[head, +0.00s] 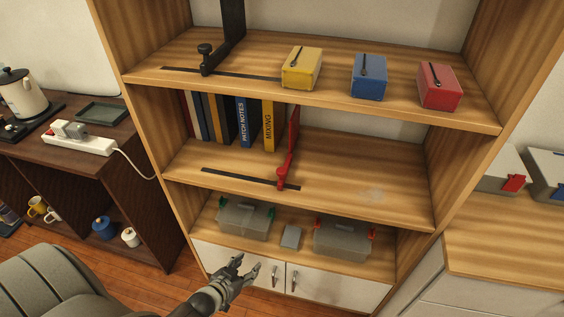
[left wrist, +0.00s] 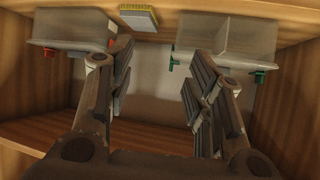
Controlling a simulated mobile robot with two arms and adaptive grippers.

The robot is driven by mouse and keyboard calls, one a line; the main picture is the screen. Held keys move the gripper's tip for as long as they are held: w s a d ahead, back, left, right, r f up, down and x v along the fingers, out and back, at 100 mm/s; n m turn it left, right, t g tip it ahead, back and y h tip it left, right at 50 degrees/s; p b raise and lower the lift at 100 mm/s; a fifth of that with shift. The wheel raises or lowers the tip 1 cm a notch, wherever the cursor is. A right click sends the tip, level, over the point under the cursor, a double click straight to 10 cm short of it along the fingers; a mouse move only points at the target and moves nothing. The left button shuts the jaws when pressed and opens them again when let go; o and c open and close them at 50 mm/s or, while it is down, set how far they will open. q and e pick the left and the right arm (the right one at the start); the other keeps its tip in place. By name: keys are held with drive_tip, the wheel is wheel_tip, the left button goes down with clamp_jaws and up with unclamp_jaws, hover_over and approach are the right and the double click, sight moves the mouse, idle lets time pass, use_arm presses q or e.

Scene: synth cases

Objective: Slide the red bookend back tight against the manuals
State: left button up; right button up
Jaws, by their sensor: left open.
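The red bookend (head: 292,141) stands upright on the middle shelf, to the right of the manuals. Its red clamp knob (head: 282,178) sits at the front, on a dark slotted rail (head: 235,178). The manuals stand in a row to its left, ending in a yellow one marked MIXING (head: 268,127) with a blue PATCH NOTES manual (head: 243,122) near it. A narrow gap appears between the yellow manual and the bookend. My left gripper (head: 248,262) is open and empty, low in front of the cabinet doors. Its spread fingers show in the left wrist view (left wrist: 155,68).
The upper shelf holds a black bookend (head: 231,35) and yellow (head: 302,68), blue (head: 369,76) and red (head: 438,86) boxes. The lower shelf holds two clear bins (head: 245,220) (head: 342,239) with a grey block (head: 290,237) between. The middle shelf's right side is clear.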

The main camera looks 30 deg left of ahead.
use_arm(q)
drive_tip(key=w+r+t+h+p, duration=0.1)
drive_tip(key=w+r+t, duration=0.15)
drive_tip(key=r, duration=0.55)
drive_tip(key=w+r+t, duration=0.2)
drive_tip(key=w+r, duration=0.2)
drive_tip(key=r, duration=0.5)
drive_tip(key=m+t+h, duration=0.1)
drive_tip(key=t+h, duration=0.1)
approach(278, 174)
drive_tip(key=w, duration=0.3)
drive_tip(key=w+d+p, duration=0.1)
drive_tip(key=w, duration=0.3)
drive_tip(key=w+d+p, duration=0.1)
drive_tip(key=w, duration=0.3)
drive_tip(key=shift+w+r, duration=0.1)
drive_tip(key=shift+r, duration=0.05)
drive_tip(key=shift+c, duration=0.5)
clamp_jaws()
